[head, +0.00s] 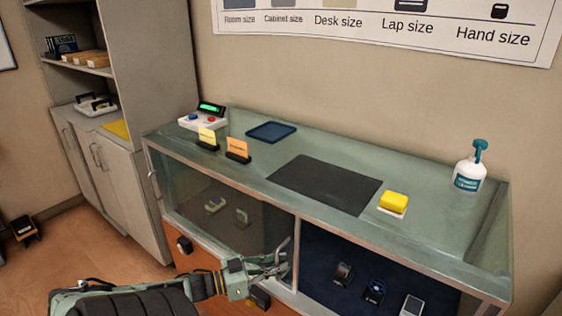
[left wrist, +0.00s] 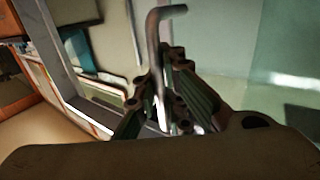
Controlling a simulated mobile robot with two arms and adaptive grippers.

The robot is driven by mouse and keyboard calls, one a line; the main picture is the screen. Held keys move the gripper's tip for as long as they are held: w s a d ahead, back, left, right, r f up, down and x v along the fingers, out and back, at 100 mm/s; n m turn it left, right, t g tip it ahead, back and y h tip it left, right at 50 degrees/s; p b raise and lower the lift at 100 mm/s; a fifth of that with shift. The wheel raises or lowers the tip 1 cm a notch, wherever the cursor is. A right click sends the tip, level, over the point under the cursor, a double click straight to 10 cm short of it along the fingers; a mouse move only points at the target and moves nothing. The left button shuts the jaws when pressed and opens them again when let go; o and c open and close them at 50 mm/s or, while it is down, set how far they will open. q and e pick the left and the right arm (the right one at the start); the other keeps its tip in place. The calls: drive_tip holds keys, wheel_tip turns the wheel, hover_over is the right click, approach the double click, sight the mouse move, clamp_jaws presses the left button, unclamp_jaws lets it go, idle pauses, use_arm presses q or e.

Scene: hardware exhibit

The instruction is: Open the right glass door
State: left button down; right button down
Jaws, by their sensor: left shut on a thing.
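A glass display case (head: 235,168) stands against the wall, with glazed front sections either side of a middle upright. The right glass door (head: 385,262) shows below the counter edge, with dark blue shelving behind it; it looks in line with the case front. My left gripper (head: 275,264) is at the middle upright, shut on a bent metal handle (head: 284,244). In the left wrist view the handle (left wrist: 155,50) rises between the fingers of the left gripper (left wrist: 168,115). The gripper hides the handle's lower part. My right gripper is not in view.
On the case top are a yellow block (head: 393,201), a dark mat (head: 322,184), a blue tray (head: 271,132) and a pump bottle (head: 470,168). Several small devices sit inside. A grey cabinet (head: 135,190) stands left. Wooden floor (head: 120,255) is clear between.

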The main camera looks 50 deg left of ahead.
use_arm(q)
drive_tip(key=c, duration=1.8)
unclamp_jaws()
drive_tip(key=shift+s+f, duration=0.1)
drive_tip(key=shift+s, duration=0.2)
drive_tip(key=shift+c, duration=0.2)
drive_tip(key=shift+w, duration=0.1)
drive_tip(key=v, duration=1.2)
drive_tip(key=s+d+f+n+g+y, duration=0.1)
drive_tip(key=s+f+g+y, duration=0.15)
drive_tip(key=f, duration=0.65)
drive_tip(key=s+d+f+n+g+y, duration=0.1)
drive_tip(key=s+d+f+g+y, duration=0.15)
drive_tip(key=f, duration=0.75)
drive_tip(key=s+d+f+n+g+y, duration=0.15)
drive_tip(key=s+f, duration=0.25)
drive_tip(key=f, duration=0.5)
drive_tip(key=s+d+f+m+g, duration=0.1)
drive_tip(key=s+d+f+g, duration=0.4)
drive_tip(key=d+f, duration=0.3)
drive_tip(key=s+d+f+m+g, duration=0.1)
drive_tip(key=s+d+f+g, duration=0.3)
drive_tip(key=d, duration=1.3)
drive_tip(key=s+f+h, duration=0.1)
drive_tip(key=s+f, duration=0.2)
drive_tip(key=f, duration=0.2)
drive_tip(key=shift+s+m+g, duration=0.35)
drive_tip(key=shift+s, duration=0.05)
